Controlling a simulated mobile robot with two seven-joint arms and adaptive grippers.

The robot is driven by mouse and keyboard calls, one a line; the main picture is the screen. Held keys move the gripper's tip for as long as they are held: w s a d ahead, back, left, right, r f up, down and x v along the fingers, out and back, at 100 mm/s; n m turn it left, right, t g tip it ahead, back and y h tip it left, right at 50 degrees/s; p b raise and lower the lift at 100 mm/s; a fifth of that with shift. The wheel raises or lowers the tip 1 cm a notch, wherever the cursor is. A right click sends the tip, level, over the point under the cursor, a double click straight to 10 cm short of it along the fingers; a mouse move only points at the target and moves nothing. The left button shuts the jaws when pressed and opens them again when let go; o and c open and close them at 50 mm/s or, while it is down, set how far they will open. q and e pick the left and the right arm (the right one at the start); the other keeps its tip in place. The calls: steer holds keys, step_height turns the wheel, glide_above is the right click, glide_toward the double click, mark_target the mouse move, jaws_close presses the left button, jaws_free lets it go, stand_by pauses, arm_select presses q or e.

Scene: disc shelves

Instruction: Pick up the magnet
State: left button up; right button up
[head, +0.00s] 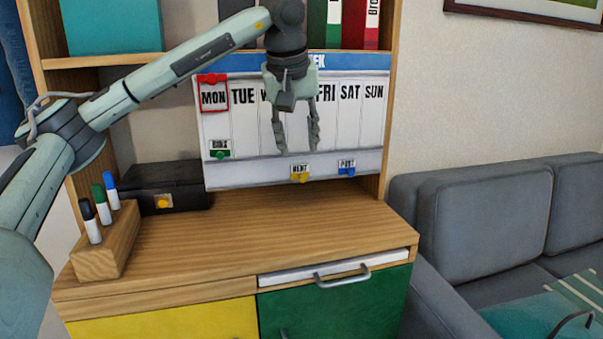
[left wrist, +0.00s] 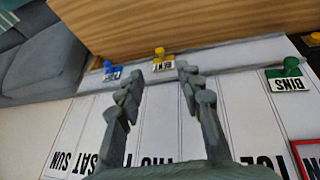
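A weekly board (head: 230,125) leans upright at the back of the wooden cabinet top. Along its lower edge are a green magnet with a BINS card (head: 219,153), a yellow magnet with a RENT card (head: 300,174) and a blue magnet with a POST card (head: 347,168). A red frame (head: 213,96) surrounds MON. My left gripper (head: 297,148) is open and empty in front of the board, fingers down, above the RENT magnet in the picture. In the left wrist view, the yellow magnet (left wrist: 160,53) lies beyond the fingertips (left wrist: 158,75), apart from them. My right gripper is out of view.
A pen block (head: 105,245) with three markers and a black box (head: 160,187) stand at the left of the cabinet top. The wooden top (head: 250,230) is clear in front of the board. A grey sofa (head: 490,210) stands at the right.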

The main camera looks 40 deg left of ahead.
mark_target(302, 176)
arm_select(q)
steer(key=x, duration=0.7)
steer(key=shift+f, duration=0.45)
jaws_close()
